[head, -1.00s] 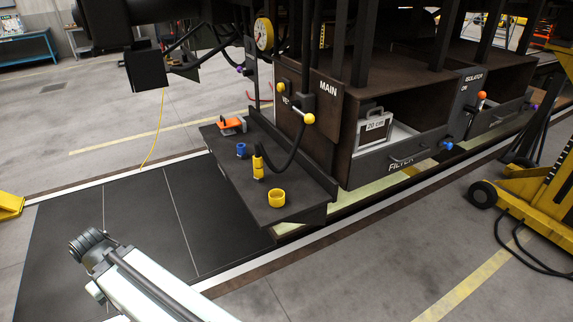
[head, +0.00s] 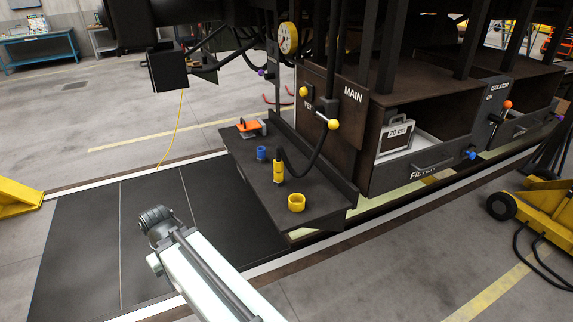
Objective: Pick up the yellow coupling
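A yellow coupling (head: 278,172) with dark bands stands upright on a dark shelf (head: 262,205) at the side of the railcar. I see no gripper fingers.
A blue fitting (head: 262,153) and an orange object (head: 249,126) lie behind on the shelf. The yellow-knobbed lever (head: 333,124) and FILTER drawer (head: 430,162) are to the right. A yellow wheeled jack (head: 530,215) stands far right. The dark floor left of the shelf is clear.

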